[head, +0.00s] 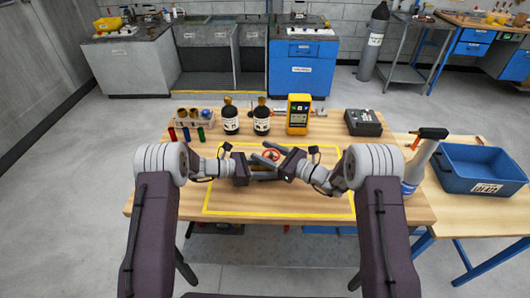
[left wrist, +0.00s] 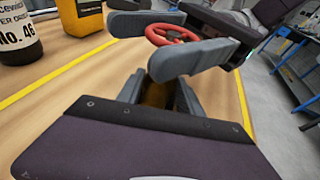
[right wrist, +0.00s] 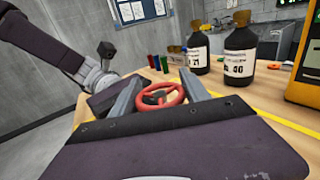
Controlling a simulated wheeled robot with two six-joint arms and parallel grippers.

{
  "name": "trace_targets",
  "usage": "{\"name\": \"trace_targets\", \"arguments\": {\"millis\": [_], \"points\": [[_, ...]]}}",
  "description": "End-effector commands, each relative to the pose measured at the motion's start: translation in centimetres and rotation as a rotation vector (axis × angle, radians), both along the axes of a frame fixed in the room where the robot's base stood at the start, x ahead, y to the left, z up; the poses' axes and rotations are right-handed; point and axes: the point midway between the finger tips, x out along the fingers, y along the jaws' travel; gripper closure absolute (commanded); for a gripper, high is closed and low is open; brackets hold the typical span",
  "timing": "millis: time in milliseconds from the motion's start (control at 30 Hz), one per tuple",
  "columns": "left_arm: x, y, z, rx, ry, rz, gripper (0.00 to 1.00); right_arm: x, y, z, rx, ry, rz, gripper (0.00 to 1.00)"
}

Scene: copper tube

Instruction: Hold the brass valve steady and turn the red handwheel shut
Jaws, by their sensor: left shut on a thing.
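The red handwheel (head: 271,155) is at the middle of the table, on top of the valve. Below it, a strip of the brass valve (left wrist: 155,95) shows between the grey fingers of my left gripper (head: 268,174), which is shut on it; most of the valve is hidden. My right gripper (head: 262,153) reaches in from the right at the height of the handwheel. Its two fingers stand wide apart, one on each side of the handwheel, which also shows in the right wrist view (right wrist: 160,96). I cannot tell whether either finger touches the rim.
A yellow line (head: 222,213) marks a rectangle on the wooden table. Behind stand two dark bottles (head: 231,120), a yellow meter (head: 298,114), a dark box (head: 362,122) and a rack (head: 194,118). A blue bin (head: 482,170) is at right. The front of the marked area is clear.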

Motion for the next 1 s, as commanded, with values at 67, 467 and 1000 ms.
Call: {"name": "trace_targets", "arguments": {"millis": [67,467,1000], "points": [[0.04,0.02,0.09,-0.001,-0.001,0.001,0.8,-0.01,-0.01,0.0,0.001,0.001,-0.003,0.86],[0.01,-0.02,0.07,-0.001,-0.001,0.0,0.8,0.5,-0.22,0.02,0.001,0.003,-0.328,0.86],[0.01,-0.02,0.07,-0.001,0.0,0.0,0.8,0.75,-0.68,0.05,-0.001,-0.001,-0.412,0.29]]}}
